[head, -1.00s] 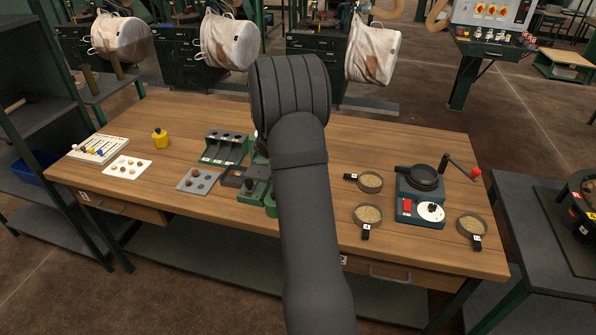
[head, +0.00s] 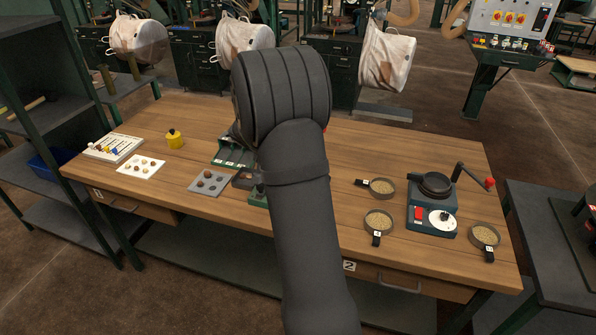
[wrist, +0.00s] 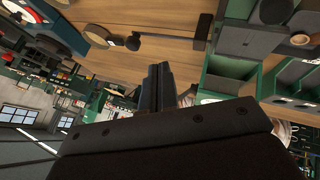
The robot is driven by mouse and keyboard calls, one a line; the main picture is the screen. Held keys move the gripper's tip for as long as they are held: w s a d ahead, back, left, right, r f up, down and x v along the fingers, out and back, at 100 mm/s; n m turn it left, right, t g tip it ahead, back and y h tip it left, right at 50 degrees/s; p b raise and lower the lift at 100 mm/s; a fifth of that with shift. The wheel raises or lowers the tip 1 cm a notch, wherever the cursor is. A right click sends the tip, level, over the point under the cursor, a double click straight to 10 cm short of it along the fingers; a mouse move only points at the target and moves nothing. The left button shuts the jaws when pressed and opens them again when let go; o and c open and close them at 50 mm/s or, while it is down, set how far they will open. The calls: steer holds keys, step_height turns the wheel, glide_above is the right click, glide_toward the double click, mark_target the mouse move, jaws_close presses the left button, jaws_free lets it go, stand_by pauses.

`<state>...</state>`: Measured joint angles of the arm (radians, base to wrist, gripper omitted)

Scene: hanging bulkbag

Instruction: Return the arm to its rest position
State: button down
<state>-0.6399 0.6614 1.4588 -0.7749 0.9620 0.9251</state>
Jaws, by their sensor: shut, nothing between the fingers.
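My arm (head: 300,220) rises from the bottom middle of the head view, and its dark, ribbed upper part stands over the middle of the table. My gripper is hidden behind it there. In the wrist view, my gripper (wrist: 160,88) shows as two dark fingers close together, shut with nothing between them. The fingers appear clear of the table things. The wooden table (head: 345,150) shows beyond them at the top of the wrist view.
A teal device (head: 433,212) with a crank and several pans of grain (head: 378,220) stand right. A green tray (head: 228,152), a grey plate (head: 209,182), a white card (head: 141,165) and a yellow weight (head: 174,139) stand left. White bags (head: 388,60) hang behind.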

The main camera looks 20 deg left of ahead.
steer(key=shift+s+a+r, duration=0.2)
steer(key=shift+s+r, duration=0.05)
steer(key=shift+r, duration=0.15)
steer(key=x, duration=0.3)
steer(key=d+x, duration=0.1)
steer(key=x, duration=0.3)
steer(key=d+r+x, duration=0.1)
steer(key=x, duration=0.3)
steer(key=shift+w+d+f, duration=0.1)
steer(key=shift+d, duration=0.2)
steer(key=shift+w+d, duration=0.1)
steer(key=shift+d, duration=0.4)
